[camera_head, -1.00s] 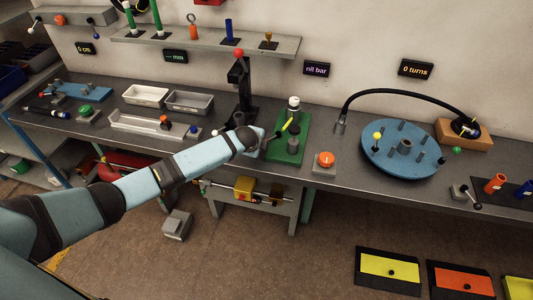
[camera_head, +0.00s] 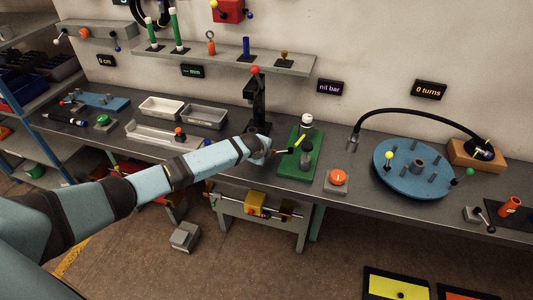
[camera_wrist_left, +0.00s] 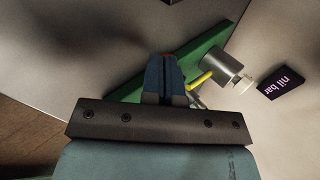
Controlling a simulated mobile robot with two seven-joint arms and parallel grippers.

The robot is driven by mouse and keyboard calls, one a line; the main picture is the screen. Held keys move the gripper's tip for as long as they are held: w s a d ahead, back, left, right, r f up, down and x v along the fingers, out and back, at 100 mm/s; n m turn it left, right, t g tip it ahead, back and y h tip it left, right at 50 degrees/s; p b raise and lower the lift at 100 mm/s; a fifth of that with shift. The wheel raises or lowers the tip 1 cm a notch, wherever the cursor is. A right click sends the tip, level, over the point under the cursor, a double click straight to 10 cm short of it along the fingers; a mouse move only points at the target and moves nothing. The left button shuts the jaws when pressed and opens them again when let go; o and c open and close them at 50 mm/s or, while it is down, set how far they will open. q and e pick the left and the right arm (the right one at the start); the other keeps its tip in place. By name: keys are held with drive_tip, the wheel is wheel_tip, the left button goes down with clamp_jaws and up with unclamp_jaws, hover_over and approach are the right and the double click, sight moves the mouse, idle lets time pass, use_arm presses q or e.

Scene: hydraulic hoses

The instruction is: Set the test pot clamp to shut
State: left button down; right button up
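The test pot stands on a green plate (camera_head: 286,171) on the bench, with a grey cylinder and a white-topped part (camera_head: 307,121) behind. The clamp's yellow-tipped lever (camera_head: 299,143) slants up to the right above the plate. In the left wrist view the yellow lever (camera_wrist_left: 200,79) lies just right of my fingers, beside the grey cylinder (camera_wrist_left: 221,65). My right gripper is not in view.
An orange button box (camera_head: 338,179) stands right of the green plate, and a blue turntable (camera_head: 412,172) beyond it. A black press with a red knob (camera_head: 257,105) stands behind my gripper. The "nil bar" display (camera_head: 332,87) is on the wall.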

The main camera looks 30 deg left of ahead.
use_arm(q)
drive_tip(key=shift+d+f, duration=0.1)
drive_tip(key=shift+d, duration=0.15)
